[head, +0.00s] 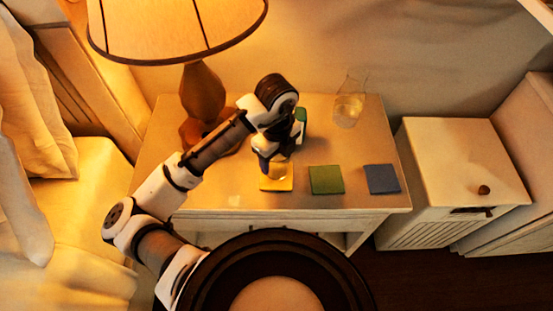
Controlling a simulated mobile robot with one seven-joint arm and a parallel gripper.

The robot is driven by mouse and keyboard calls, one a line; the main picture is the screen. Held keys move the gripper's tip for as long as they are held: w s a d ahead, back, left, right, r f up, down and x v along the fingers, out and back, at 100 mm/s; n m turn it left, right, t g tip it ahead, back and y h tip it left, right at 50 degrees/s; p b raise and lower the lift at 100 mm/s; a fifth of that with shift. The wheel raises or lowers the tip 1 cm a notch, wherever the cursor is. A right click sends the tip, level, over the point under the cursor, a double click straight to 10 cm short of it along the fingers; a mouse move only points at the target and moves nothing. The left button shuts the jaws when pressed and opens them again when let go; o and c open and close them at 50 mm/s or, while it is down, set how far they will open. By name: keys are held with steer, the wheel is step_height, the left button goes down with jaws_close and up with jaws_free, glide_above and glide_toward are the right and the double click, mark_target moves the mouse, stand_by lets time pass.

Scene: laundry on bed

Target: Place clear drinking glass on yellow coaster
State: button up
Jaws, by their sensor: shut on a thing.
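The yellow coaster (270,187) lies near the front edge of the bedside table, left in a row of coasters. The clear drinking glass (279,171) appears over the yellow coaster, upright as far as I can tell. My gripper (272,161) is shut on the glass from above and behind, and it hides the glass's upper part. I cannot tell whether the glass's base touches the coaster or hangs just above it.
A green coaster (326,180) and a blue coaster (382,179) lie to the right. A clear glass carafe (348,108) stands at the back right. A lamp (202,92) stands at the back left. The table's right middle is clear.

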steer(key=shift+f, duration=1)
steer(key=shift+f, duration=0.2)
steer(key=o, duration=1.1)
steer(key=shift+o, duration=0.2)
step_height(320, 180, up, 12)
steer(key=shift+r, duration=0.2)
